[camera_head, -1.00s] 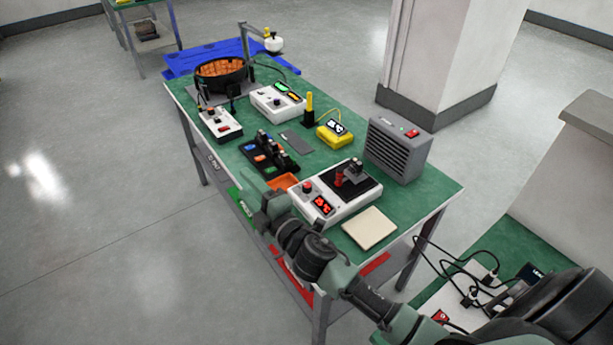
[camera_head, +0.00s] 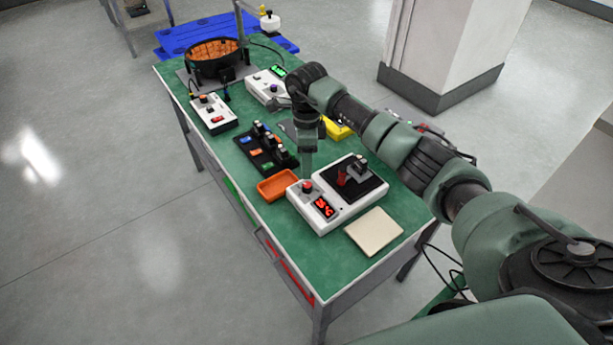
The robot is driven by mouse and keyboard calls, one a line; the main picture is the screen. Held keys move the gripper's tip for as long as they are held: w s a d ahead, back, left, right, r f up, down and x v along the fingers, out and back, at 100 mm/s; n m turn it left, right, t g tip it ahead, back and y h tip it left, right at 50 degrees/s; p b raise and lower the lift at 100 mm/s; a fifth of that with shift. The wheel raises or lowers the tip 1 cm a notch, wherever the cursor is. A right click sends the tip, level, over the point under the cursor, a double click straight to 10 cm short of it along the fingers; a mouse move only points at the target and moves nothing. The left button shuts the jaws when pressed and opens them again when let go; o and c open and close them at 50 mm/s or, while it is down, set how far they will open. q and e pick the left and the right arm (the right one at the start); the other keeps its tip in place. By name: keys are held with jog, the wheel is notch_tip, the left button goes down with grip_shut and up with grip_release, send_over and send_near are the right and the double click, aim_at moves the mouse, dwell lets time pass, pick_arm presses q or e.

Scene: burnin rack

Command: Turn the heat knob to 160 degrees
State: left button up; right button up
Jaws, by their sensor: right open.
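The heat unit (camera_head: 340,218) is a white box near the front of the green bench, with a black plate on top. The digits are too small to read surely. My right gripper (camera_head: 306,178) points down, just above the knob and partly in front of it. Its jaws are open; I cannot tell whether they touch the knob or surround it. My left gripper is not in view.
An orange tray (camera_head: 278,187) lies just left of the unit, and a pale square pad (camera_head: 373,232) in front. A black rack (camera_head: 262,150) and a white box with a red switch (camera_head: 214,114) stand farther back. My right forearm hides part of the bench's right side.

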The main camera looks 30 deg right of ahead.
aim_at(306, 184)
jog(key=shift+s+f, duration=0.15)
jog(key=shift+f, duration=0.15)
notch_tip(306, 184, down, 7)
jog(key=shift+s+a+p, duration=0.15)
jog(key=shift+p, duration=0.75)
grip_shut()
